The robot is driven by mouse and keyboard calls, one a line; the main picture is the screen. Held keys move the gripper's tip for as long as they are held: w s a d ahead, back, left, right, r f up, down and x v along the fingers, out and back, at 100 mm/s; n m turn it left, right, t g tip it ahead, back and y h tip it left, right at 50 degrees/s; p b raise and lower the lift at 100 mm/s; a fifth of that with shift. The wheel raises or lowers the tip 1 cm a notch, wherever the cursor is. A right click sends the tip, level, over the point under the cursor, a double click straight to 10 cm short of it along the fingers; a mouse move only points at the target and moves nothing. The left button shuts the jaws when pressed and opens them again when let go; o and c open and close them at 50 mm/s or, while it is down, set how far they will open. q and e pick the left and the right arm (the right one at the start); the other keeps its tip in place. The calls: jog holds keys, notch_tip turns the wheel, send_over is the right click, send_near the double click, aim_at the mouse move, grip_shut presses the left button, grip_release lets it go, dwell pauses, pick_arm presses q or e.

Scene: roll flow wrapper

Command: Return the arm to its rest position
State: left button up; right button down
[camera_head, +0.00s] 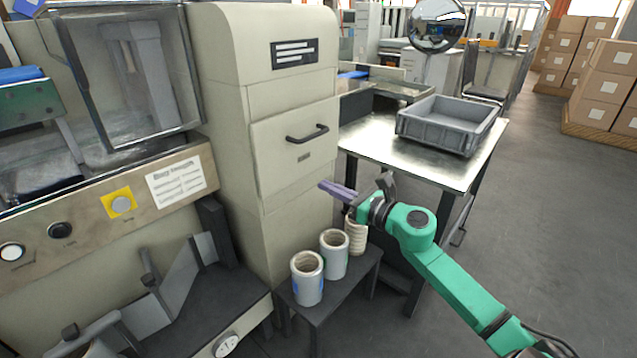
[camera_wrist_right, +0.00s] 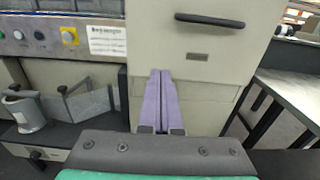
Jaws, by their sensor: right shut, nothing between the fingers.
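My right gripper (camera_head: 338,190) shows in the head view on the end of my green arm, which comes in from the lower right. It is shut and empty, with its purple fingers in front of the beige cabinet, below the cabinet door (camera_head: 295,148). In the right wrist view its two purple fingers (camera_wrist_right: 160,100) lie side by side, pointing at the cabinet front. Whether they touch the cabinet I cannot tell. My left gripper is in neither view.
Below the gripper, a small dark stand (camera_head: 330,293) holds white rolls (camera_head: 307,278), one partly hidden by my gripper. A metal table (camera_head: 425,165) with a grey crate (camera_head: 450,122) stands behind my arm. The wrapper's control panel (camera_head: 110,215) is at left.

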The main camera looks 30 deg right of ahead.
jog(key=s+d+f+m+g+h, duration=0.3)
jog(key=f+m+h, duration=0.2)
jog(key=f+m, duration=0.75)
jog(key=s+d+f+m+g+h, duration=0.2)
jog(key=s+f+m+h, duration=0.15)
jog(key=f+m, duration=0.85)
jog(key=s+a+f+m+g, duration=0.5)
jog(key=s+f+m, duration=0.2)
jog(key=f, duration=0.3)
jog(key=s+a+f+m+g+y, duration=0.4)
jog(key=s+a+f+m+g, duration=0.15)
jog(key=s+a+f, duration=0.5)
pick_arm(q)
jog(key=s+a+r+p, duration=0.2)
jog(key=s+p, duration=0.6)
jog(key=p, duration=0.4)
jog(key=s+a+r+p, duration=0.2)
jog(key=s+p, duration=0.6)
jog(key=p, duration=0.4)
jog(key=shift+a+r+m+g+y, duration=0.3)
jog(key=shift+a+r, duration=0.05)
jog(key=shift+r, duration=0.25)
pick_arm(e)
jog(key=s+d+r, duration=0.1)
jog(key=s+r, duration=0.2)
jog(key=s, duration=0.6)
jog(key=s+d+r, duration=0.2)
jog(key=s+r, duration=0.2)
jog(key=s, duration=0.5)
jog(key=shift+g+h, duration=0.35)
